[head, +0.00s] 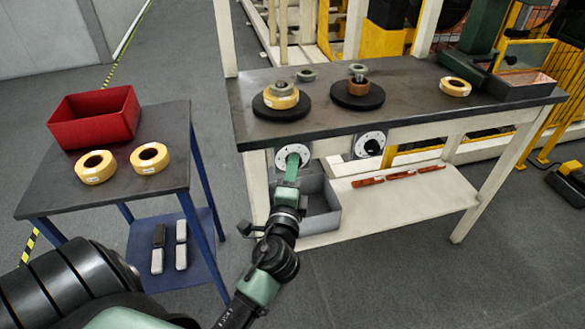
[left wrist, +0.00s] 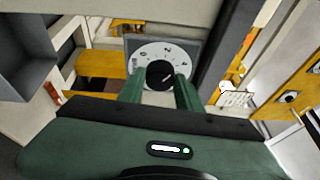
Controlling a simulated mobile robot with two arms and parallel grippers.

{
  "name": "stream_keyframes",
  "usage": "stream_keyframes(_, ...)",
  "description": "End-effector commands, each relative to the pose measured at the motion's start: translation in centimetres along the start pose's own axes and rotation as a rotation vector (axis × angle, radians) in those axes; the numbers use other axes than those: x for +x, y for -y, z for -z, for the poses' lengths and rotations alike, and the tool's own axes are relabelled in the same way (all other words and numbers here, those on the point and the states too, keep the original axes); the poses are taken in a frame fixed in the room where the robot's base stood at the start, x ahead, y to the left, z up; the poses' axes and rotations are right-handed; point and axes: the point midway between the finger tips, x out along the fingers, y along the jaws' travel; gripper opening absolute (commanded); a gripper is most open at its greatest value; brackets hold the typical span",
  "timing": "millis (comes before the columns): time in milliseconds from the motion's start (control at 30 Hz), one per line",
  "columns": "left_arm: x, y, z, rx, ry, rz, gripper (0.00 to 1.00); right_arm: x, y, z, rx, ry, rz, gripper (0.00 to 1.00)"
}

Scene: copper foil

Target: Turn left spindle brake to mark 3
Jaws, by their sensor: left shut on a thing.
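The left spindle brake's white dial (head: 281,156) is on the bench's front edge, partly covered by my gripper. In the left wrist view, the dial (left wrist: 150,51) faces me with its black knob (left wrist: 160,74) in the middle. A pale line on the knob slants toward the upper right; the numbers are too small to tell which mark it meets. My left gripper (head: 294,160) has its green fingers on both sides of the knob, shut on it (left wrist: 160,83). The right brake dial (head: 369,144) is to the right, with its own black knob. My right gripper is not in view.
The bench (head: 420,110) carries two black spindle discs (head: 358,97) with rolls, a loose yellow roll (head: 455,87) and a tray. A grey bin (head: 320,218) stands below the left dial. A side table (head: 120,192) at left holds a red bin (head: 95,117) and two rolls.

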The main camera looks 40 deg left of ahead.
Motion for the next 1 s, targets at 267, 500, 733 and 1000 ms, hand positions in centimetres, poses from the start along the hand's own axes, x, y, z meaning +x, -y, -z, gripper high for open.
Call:
stream_keyframes(267, 0.1, 0.3, 0.0, 0.001, 0.0, 0.006, 0.43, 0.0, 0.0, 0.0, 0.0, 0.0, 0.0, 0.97)
stream_keyframes(500, 0.0, 0.1, 0.0, 0.0, 0.0, 0.003, 0.56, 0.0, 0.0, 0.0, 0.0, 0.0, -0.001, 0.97)
stream_keyframes(733, -0.8, -0.1, 0.0, -0.001, 0.0, 0.001, 0.56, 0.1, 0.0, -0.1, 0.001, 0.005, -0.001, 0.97)
stream_keyframes(1000, -5.5, -0.2, 0.0, -0.001, 0.001, -0.001, 0.56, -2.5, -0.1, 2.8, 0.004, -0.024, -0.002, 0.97)
